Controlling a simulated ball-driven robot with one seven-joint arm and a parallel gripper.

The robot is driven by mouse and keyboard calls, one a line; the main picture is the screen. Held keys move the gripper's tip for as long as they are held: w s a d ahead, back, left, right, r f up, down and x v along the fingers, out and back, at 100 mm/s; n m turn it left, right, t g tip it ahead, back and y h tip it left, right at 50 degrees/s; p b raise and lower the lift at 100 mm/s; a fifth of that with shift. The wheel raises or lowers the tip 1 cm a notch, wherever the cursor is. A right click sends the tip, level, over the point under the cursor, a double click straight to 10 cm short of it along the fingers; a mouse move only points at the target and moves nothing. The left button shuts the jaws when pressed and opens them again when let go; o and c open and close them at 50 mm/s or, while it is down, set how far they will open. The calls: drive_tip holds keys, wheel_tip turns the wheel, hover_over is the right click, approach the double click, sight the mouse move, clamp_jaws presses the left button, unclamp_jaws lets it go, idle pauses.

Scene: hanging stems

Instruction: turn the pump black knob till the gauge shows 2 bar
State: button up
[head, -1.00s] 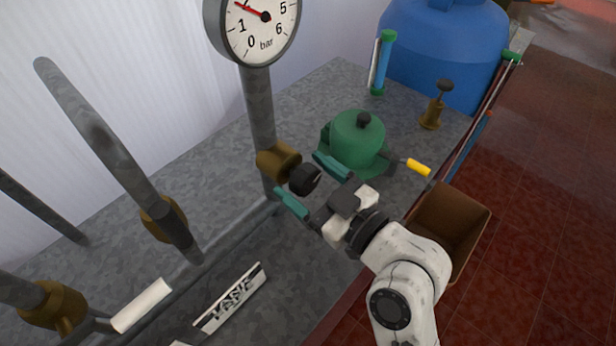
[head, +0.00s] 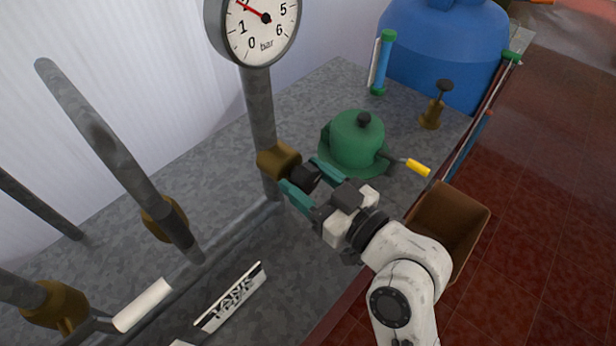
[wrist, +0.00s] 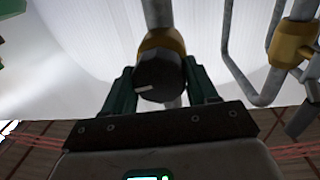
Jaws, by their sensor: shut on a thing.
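The black knob (head: 304,174) sits on the brass valve body (head: 277,160) at the foot of the gauge's pipe. My gripper (head: 300,173) has its green fingers shut on the knob, one on each side. In the wrist view the knob (wrist: 161,72) fills the space between the fingers, with its white mark at the lower left. The gauge (head: 253,30) is cut off by the top edge. Its red needle points up and left, past the 1; the figure there is out of view or covered.
A green pump-like housing (head: 357,140) with a yellow-tipped lever (head: 418,167) stands close to the right of my gripper. A brown bin (head: 452,225), a blue tank (head: 445,50) and a small brass valve (head: 432,112) are further right. Grey pipes (head: 110,150) rise at the left.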

drive_tip(key=o, duration=1)
drive_tip(key=shift+s+d+f, duration=0.1)
drive_tip(key=shift+s+d, duration=0.25)
drive_tip(key=shift+d, duration=0.1)
drive_tip(key=b+v, duration=0.2)
drive_tip(key=v, duration=0.7)
drive_tip(key=shift+s+d+b, duration=0.2)
drive_tip(key=shift+d+b, duration=0.1)
